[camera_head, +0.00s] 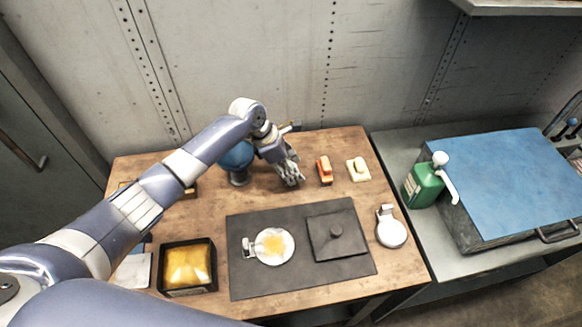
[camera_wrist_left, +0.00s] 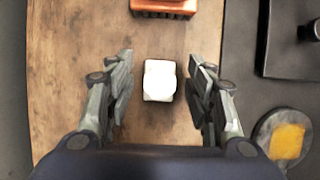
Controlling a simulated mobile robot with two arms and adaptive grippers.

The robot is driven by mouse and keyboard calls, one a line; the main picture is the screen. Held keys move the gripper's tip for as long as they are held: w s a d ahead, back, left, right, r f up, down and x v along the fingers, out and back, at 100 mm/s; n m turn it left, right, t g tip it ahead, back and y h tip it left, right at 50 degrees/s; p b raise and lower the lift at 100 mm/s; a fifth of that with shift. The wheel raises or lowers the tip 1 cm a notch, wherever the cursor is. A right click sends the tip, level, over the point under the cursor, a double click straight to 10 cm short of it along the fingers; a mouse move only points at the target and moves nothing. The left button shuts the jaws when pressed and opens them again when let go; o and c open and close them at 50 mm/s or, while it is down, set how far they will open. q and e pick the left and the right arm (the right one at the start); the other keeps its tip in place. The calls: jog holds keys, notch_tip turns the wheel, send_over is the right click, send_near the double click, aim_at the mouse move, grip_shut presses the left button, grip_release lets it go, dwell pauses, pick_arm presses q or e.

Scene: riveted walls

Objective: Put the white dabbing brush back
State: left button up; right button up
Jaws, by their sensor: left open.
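The white dabbing brush (camera_wrist_left: 159,80) shows in the left wrist view as a small, bright white block on the wood, between the two fingers and apart from both. My left gripper (camera_head: 291,178) is open above it, pointing down, and hides it in the head view. An orange brush (camera_head: 324,170) stands just right of the gripper; it also shows at the top of the wrist view (camera_wrist_left: 164,8). A cream brush (camera_head: 358,169) stands further right. My right gripper is out of view.
A dark mat (camera_head: 240,283) bears a dish with yellow stuff (camera_head: 273,246) and a black square lid (camera_head: 336,236). A yellow-filled black tray (camera_head: 187,267) is front left, a white lidded pot (camera_head: 391,230) right. A blue round thing (camera_head: 238,160) stands close left of the gripper.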

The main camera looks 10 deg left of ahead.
pick_arm(q)
jog(key=b+v, duration=0.1)
jog(key=v, duration=1.1)
